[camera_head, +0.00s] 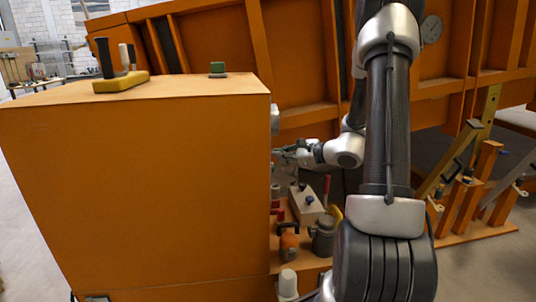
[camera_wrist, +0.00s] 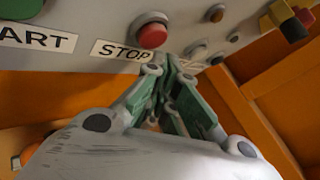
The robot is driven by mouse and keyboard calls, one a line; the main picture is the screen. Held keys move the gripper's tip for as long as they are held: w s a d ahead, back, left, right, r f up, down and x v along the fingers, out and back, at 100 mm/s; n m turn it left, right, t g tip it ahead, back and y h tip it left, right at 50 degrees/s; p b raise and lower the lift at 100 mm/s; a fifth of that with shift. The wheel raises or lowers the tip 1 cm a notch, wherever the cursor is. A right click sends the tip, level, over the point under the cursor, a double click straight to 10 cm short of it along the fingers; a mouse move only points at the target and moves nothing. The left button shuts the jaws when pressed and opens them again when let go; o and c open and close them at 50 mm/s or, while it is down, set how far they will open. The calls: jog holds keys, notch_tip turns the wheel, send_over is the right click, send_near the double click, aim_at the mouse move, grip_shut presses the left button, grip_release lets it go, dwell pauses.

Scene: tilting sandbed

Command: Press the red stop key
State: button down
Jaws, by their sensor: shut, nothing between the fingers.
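The red stop key (camera_wrist: 152,34) is a round red button on a grey panel (camera_wrist: 105,18) in the wrist view. A label reading STOP (camera_wrist: 122,50) sits below it. My gripper (camera_wrist: 171,62) is shut and empty, with its tips just below and right of the red key in the picture. I cannot tell whether the tips touch the panel. In the head view my gripper (camera_head: 280,153) is beside the right side of the orange cabinet (camera_head: 140,180), whose body hides the panel's face and the key.
A green button (camera_wrist: 20,7) with a partly cut-off label is left of the red key. Smaller knobs and a yellow-and-red switch (camera_wrist: 287,22) are to the right. Below my gripper in the head view are a dark grey can (camera_head: 322,238) and an orange-brown jar (camera_head: 289,247).

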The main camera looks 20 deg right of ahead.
jog(key=shift+d, duration=0.1)
jog(key=d, duration=0.2)
jog(key=s+d, duration=0.1)
jog(key=d, duration=0.1)
jog(key=shift+s+d, duration=0.2)
jog(key=shift+d, duration=0.15)
dwell(0.8)
